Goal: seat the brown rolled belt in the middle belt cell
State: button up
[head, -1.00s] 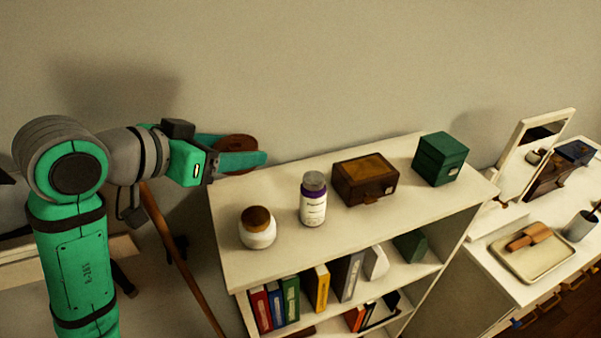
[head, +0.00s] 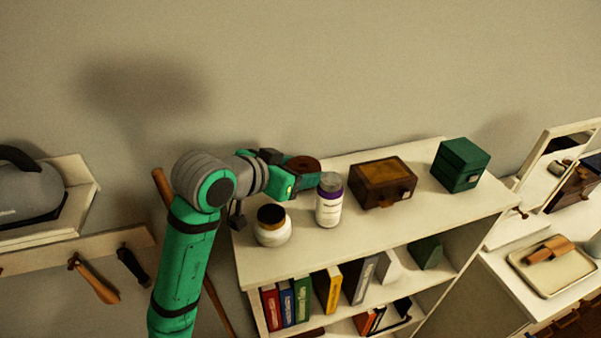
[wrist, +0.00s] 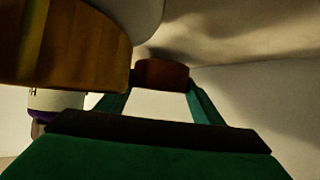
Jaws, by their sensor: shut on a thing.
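The brown rolled belt (head: 303,163) is held at the end of my gripper (head: 305,172), above the left back part of the white shelf top. In the wrist view the belt (wrist: 162,74) sits between the two green fingers of my gripper (wrist: 160,88), which are shut on it. In the head view the arm partly hides the belt. I cannot make out the middle belt cell in either view.
A brown box (head: 383,184) and a green box (head: 461,165) stand farther right on the shelf (head: 340,250). A dresser with a tray (head: 545,268) is at right.

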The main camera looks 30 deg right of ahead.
jog(key=shift+a+f, duration=0.1)
jog(key=shift+f, duration=0.4)
jog(key=shift+w, duration=0.1)
jog(key=shift+a+f, duration=0.1)
jog(key=shift+f, duration=0.05)
jog(key=o, duration=1.1)
jog(key=shift+o, duration=0.2)
